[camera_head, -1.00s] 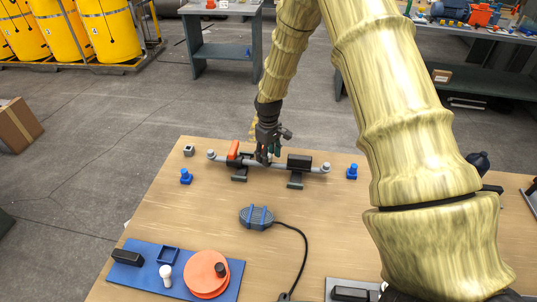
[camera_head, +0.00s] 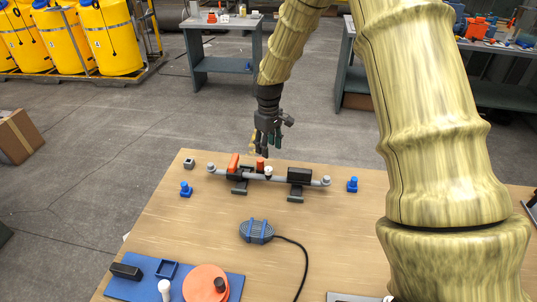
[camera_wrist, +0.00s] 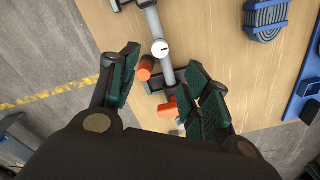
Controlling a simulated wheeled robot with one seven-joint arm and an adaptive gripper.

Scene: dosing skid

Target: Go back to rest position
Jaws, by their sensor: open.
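My gripper (camera_head: 268,141) is open and empty above the far edge of the wooden table, just behind and above the pipe assembly. The grey pipe (camera_head: 225,172) lies across dark supports, with an orange handle (camera_head: 233,163) on its left part and a second orange part (camera_head: 260,163) near the middle. In the wrist view my open gripper (camera_wrist: 165,95) shows green-padded fingers on both sides of the pipe (camera_wrist: 155,25), with orange parts (camera_wrist: 146,68) between and below them. The fingers appear apart from the pipe.
Blue fittings stand at the left (camera_head: 186,189) and right (camera_head: 352,185) of the pipe. A blue-grey corded device (camera_head: 256,231) lies in front. A blue mat (camera_head: 140,287) holds a round orange piece (camera_head: 206,284). A grey workbench (camera_head: 222,50) stands behind, with open floor between.

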